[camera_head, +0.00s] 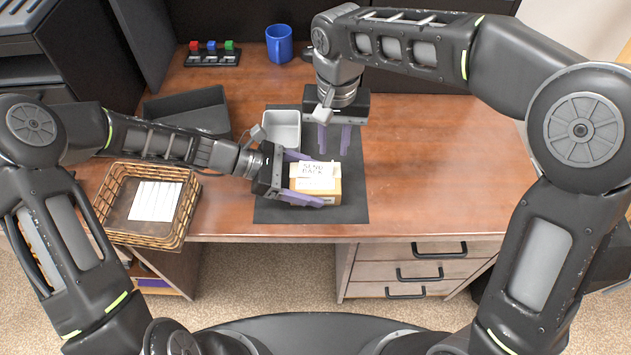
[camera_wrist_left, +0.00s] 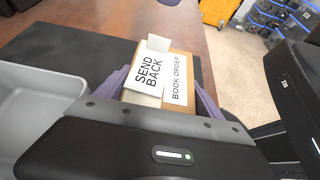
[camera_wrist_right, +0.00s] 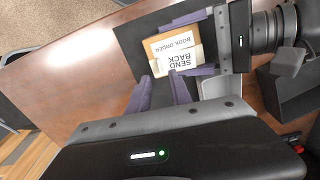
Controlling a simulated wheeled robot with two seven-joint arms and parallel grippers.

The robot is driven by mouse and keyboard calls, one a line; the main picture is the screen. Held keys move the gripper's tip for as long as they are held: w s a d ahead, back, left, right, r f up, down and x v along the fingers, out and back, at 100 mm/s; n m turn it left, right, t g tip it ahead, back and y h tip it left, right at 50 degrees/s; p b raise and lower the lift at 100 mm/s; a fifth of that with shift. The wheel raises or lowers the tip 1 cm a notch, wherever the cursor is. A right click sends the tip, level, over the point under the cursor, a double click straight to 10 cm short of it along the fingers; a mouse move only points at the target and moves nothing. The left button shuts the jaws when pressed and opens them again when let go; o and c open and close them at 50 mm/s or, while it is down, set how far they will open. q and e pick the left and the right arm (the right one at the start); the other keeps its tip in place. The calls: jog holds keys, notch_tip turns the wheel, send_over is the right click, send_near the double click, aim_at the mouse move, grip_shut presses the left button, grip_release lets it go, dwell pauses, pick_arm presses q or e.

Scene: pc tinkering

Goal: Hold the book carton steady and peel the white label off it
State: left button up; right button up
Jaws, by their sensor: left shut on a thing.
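The book carton (camera_head: 318,197) is a small brown box on the dark mat (camera_head: 350,208). The white label (camera_wrist_left: 149,68), reading SEND BACK, lies on its top, with a plain white tab (camera_wrist_left: 158,43) at one end. A white BOOK ORDER panel (camera_wrist_left: 177,80) is beside the label. My left gripper (camera_head: 316,180) is shut on the carton, one finger along each of two opposite sides. My right gripper (camera_head: 333,150) is open and empty, pointing down above the mat behind the carton. The label also shows in the right wrist view (camera_wrist_right: 180,64), ahead of the right fingers.
A grey bin (camera_head: 282,130) stands behind the carton. A wicker basket (camera_head: 180,213) with a white sheet is at the left, and a dark tray (camera_head: 190,108) is behind it. A blue mug (camera_head: 279,44) and a rack of coloured blocks (camera_head: 212,57) stand at the back. The desk's right side is clear.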

aim_at(333, 166)
jog(key=shift+f, duration=3.3)
grip_shut()
